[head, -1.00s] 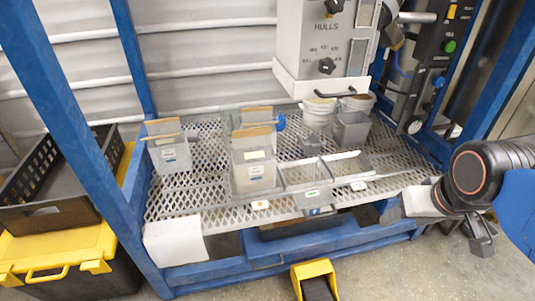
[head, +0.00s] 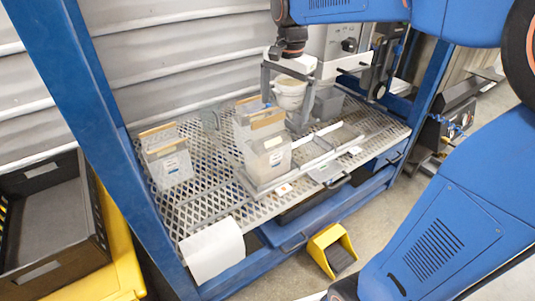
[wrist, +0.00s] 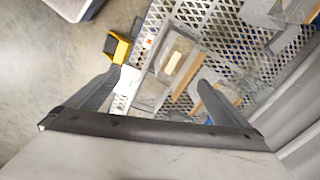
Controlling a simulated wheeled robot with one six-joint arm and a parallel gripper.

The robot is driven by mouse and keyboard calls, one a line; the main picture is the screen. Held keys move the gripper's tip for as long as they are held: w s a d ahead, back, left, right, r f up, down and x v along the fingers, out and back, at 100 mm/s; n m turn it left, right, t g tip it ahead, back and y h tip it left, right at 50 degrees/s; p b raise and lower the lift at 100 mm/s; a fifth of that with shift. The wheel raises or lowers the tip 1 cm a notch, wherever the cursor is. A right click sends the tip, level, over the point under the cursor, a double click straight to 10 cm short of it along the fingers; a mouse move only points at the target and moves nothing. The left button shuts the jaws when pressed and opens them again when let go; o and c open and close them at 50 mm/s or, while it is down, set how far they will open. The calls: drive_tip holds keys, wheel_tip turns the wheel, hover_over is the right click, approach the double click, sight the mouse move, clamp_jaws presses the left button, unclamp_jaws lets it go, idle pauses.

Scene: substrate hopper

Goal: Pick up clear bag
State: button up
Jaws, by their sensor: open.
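Several clear bags with tan top edges stand upright on the mesh shelf. The front middle bag (head: 270,158) has a pale label, with another bag (head: 252,118) close behind it. A third bag (head: 168,165) stands apart at the left. My gripper (head: 286,112) hangs open above the shelf, fingers down, in front of the white tubs and just right of the middle bags. In the wrist view, my open gripper (wrist: 160,80) shows nothing held. A labelled clear bag (wrist: 180,50) is seen below, between and beyond the fingertips.
The mesh shelf (head: 205,205) has bare room at its left front, where a white sheet (head: 212,250) hangs. White tubs (head: 290,90) stand behind the gripper. Blue frame posts (head: 75,110) bound the shelf. A yellow foot pedal (head: 332,250) is on the floor.

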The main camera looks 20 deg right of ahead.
sight(268, 135)
drive_tip(key=w+a+m, duration=0.1)
drive_tip(key=w, duration=0.2)
drive_tip(key=w+m, duration=0.1)
drive_tip(key=w, duration=0.1)
drive_tip(key=w+a+f+m+g, duration=0.1)
drive_tip(key=w, duration=0.2)
drive_tip(key=shift+w+a+f, duration=0.1)
drive_tip(key=shift+w+a, duration=0.2)
drive_tip(key=shift+w, duration=0.05)
drive_tip(key=shift+m, duration=0.3)
wheel_tip(268, 135, down, 12)
drive_tip(key=shift+w+r, duration=0.15)
drive_tip(key=shift+s+d+f, duration=0.1)
drive_tip(key=shift+s+f, duration=0.1)
drive_tip(key=shift+f, duration=1)
drive_tip(key=shift+s+f, duration=0.15)
drive_tip(key=shift+f, duration=1.55)
drive_tip(key=shift+c, duration=0.6)
drive_tip(key=c, duration=1.8)
